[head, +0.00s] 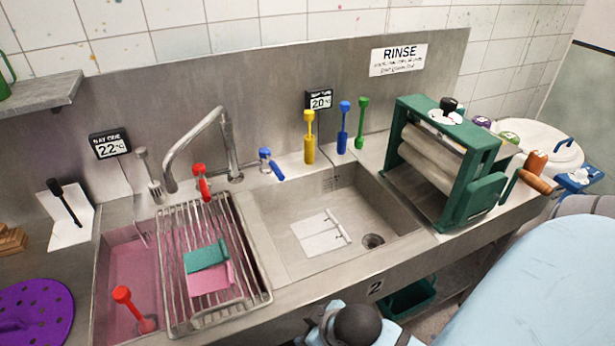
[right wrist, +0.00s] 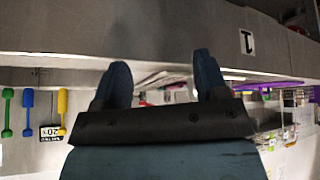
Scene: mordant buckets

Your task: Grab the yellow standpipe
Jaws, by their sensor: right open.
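The yellow standpipe (head: 309,140) stands upright on the back ledge of the sink, behind the right basin, in the head view. It also shows at the left of the right wrist view (right wrist: 62,108), which looks upside down. My right gripper (right wrist: 162,78) is open, with its two dark blue fingers apart and nothing held between them. The standpipe lies well to the side of these fingers, not between them. My left gripper is in neither view.
Blue (head: 343,128) and green (head: 361,124) standpipes stand just right of the yellow one. A blue-handled tap (head: 270,164) is to its left. A green roller wringer (head: 448,160) stands further right. A wire rack (head: 215,300) covers part of the left basin, which holds pink liquid.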

